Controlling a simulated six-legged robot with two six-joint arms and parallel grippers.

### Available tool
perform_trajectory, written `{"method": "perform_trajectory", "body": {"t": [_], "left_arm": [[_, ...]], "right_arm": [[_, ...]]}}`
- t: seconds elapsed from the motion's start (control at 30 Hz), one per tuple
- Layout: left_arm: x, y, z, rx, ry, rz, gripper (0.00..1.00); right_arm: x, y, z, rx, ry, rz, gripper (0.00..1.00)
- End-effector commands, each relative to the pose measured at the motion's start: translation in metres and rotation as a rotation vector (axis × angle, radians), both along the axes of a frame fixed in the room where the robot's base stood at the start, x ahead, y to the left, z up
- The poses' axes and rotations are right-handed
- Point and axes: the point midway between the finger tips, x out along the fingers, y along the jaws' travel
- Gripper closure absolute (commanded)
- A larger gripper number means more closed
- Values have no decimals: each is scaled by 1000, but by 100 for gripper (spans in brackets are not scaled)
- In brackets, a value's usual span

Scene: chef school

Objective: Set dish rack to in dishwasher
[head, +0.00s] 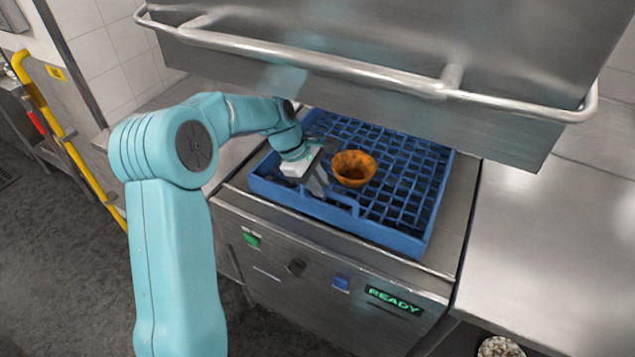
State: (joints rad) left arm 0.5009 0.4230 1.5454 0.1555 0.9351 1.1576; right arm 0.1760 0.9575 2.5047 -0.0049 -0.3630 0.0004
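The blue dish rack (397,238) lies flat on the bed of the dishwasher (320,265), under its raised steel hood (375,85). An orange-brown bowl (353,170) stands in the rack, left of its middle. My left gripper (322,190) reaches over the rack's left front part, close to the front wall and left of the bowl. Its fingers point down toward the rack; whether they are closed on the rack's wall is not clear. My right gripper is not in view.
The hood's long handle bar (320,62) runs across above the rack. A bare steel counter (545,260) lies to the right. A green READY display (393,301) shows on the front panel. A yellow rail (70,140) stands at the left.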

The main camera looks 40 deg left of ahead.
Motion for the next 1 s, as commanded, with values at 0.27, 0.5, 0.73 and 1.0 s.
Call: {"method": "perform_trajectory", "body": {"t": [0.27,0.5,0.73,1.0], "left_arm": [[1,2,2,1,-5,2,56],[-2,7,11,3,-8,4,56],[-31,39,27,4,-6,10,56],[-71,86,28,3,-6,8,56]], "right_arm": [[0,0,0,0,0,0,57],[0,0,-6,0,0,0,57],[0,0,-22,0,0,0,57],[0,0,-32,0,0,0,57]]}}
